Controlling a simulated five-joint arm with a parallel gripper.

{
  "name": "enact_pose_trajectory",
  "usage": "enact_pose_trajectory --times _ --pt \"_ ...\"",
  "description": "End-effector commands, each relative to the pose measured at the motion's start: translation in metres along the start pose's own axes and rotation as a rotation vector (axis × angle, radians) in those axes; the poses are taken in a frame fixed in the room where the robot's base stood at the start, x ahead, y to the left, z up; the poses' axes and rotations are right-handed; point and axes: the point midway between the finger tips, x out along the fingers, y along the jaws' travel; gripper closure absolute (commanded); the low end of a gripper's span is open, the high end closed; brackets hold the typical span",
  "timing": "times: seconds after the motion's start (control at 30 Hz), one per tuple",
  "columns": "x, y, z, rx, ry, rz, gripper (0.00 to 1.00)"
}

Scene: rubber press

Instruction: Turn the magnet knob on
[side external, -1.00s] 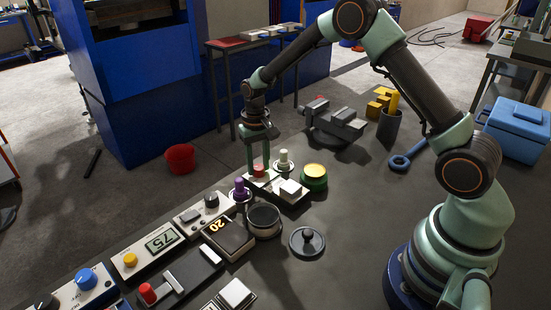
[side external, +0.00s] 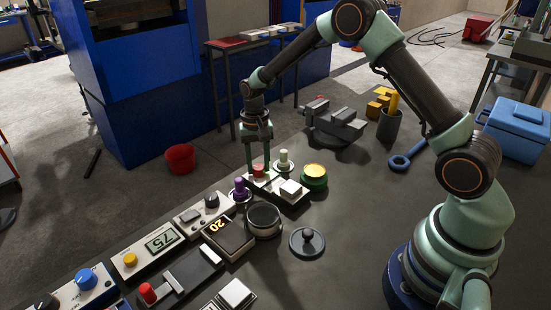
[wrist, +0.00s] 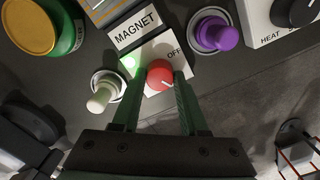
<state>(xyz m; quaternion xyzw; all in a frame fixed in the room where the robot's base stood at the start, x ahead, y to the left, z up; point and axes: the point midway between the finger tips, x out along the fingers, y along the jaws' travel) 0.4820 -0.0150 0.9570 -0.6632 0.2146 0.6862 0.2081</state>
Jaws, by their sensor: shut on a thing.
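The red magnet knob (wrist: 160,74) sits on a white panel (side external: 270,180) with a black MAGNET label (wrist: 135,31) and the printed word OFF beside it. My gripper (wrist: 158,78) is shut on the knob, one green finger on each side. A white line on the knob points toward the lower right in the wrist view. A green glow (wrist: 129,63) shows on the panel left of the knob, partly behind a finger. In the side view the knob (side external: 259,169) shows between the fingertips.
A purple knob (wrist: 214,33) and a pale knob (wrist: 102,97) stand close on either side. A yellow-topped green button (side external: 315,173) is at the right of the panel. Other control boxes, including a display reading 75 (side external: 163,241), line the table's front left.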

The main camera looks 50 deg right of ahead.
Motion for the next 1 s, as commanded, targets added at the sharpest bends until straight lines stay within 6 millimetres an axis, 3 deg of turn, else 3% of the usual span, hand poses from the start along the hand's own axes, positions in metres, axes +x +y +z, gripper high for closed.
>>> enact_pose_trajectory --times 0.03,0.07,0.1,0.13,0.57,1.0 --pt "0.002 -0.003 0.003 -0.007 -0.003 0.002 1.0" --pt "0.002 -0.003 0.003 -0.007 -0.003 0.002 0.45" --pt "0.002 -0.003 0.003 -0.007 -0.003 0.002 0.3" --pt "0.002 -0.003 0.003 -0.007 -0.002 0.002 0.27" --pt "-0.009 -0.002 0.0 -0.004 0.003 -0.002 0.27" --pt "-0.092 -0.002 0.001 -0.005 0.004 -0.003 0.27"
